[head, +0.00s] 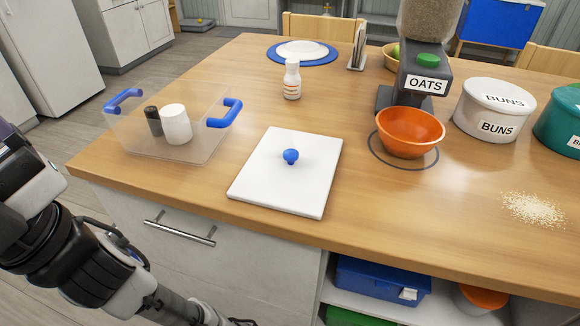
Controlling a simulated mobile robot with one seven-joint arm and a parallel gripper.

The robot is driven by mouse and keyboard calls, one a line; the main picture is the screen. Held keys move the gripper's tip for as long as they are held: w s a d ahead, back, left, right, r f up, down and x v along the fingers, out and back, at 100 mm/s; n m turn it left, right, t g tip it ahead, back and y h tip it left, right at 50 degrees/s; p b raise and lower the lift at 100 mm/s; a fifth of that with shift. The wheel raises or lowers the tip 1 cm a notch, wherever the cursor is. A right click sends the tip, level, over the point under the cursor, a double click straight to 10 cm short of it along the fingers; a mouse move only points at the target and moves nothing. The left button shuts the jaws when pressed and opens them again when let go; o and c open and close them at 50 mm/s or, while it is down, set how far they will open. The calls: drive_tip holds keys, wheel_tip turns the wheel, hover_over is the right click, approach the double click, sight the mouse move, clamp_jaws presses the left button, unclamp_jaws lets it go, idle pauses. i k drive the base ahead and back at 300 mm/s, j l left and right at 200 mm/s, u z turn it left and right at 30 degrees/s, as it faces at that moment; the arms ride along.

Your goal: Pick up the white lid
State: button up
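A flat white rectangular lid (288,185) with a round blue knob (291,156) lies on the wooden table (330,248) near its front edge. Its knob faces up and nothing covers it. My arm crosses the lower left corner, below and left of the table's front edge. My gripper is outside the picture, so its state does not show.
Left of the lid stands a clear bin (190,153) with blue handles, holding a white jar (176,124) and a dark cylinder (153,121). A small bottle (292,80) stands behind the lid. An orange bowl (409,133) sits right, under the OATS dispenser (425,72).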

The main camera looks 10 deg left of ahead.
sight(290, 172)
drive_tip(key=k+j, duration=0.2)
drive_tip(key=k+j+u, duration=0.1)
drive_tip(key=j, duration=0.35)
drive_tip(key=k+j, duration=0.3)
drive_tip(key=i, duration=0.45)
drive_tip(key=j+u, duration=0.05)
